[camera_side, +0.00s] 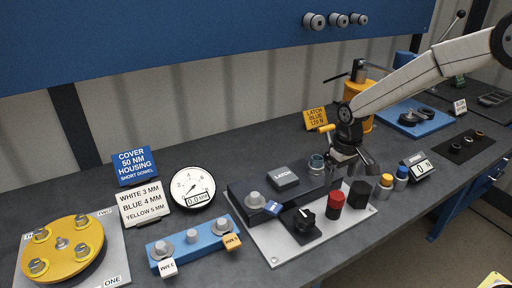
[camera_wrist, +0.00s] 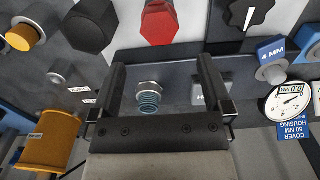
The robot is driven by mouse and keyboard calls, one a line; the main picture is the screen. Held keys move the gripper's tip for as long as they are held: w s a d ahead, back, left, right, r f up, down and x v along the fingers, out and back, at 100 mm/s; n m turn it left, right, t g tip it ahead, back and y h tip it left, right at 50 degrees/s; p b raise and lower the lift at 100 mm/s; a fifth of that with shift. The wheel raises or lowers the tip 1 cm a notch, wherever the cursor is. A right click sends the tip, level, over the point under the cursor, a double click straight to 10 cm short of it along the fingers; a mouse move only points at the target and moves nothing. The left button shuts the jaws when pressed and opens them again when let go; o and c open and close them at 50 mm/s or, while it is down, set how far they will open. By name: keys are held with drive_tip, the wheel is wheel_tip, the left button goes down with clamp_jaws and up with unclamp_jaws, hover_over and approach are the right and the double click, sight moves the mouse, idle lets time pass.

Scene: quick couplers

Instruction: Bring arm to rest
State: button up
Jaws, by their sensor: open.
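My gripper (camera_side: 350,165) hangs over the right end of the dark coupler block (camera_side: 240,190) on the light grey plate (camera_side: 272,246). In the wrist view my gripper (camera_wrist: 163,75) shows two dark fingers spread apart with nothing between their tips. A metal fitting with a blue threaded ring (camera_wrist: 149,98) shows between the fingers, lower in the picture; it also shows in the side view (camera_side: 316,162), just left of the gripper. I cannot tell whether a finger touches it. The latch box (camera_side: 283,177) sits on the block, partly hidden by a finger in the wrist view.
A red knob (camera_side: 335,201), a black hex knob (camera_side: 359,193) and a black dial (camera_side: 304,219) stand close by the gripper. A yellow cylinder (camera_side: 361,118) is behind it. A gauge (camera_side: 193,189), a blue block (camera_side: 190,240) and a yellow disc (camera_side: 62,250) lie left.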

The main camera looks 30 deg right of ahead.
drive_tip(key=shift+s, duration=0.1)
idle(0.3)
drive_tip(key=shift+s+r, duration=0.25)
drive_tip(key=shift+s, duration=0.3)
drive_tip(key=s+a+t, duration=0.1)
drive_tip(key=s+t, duration=0.1)
drive_tip(key=s, duration=1.3)
drive_tip(key=shift+r+t, duration=0.3)
drive_tip(key=shift+r, duration=0.05)
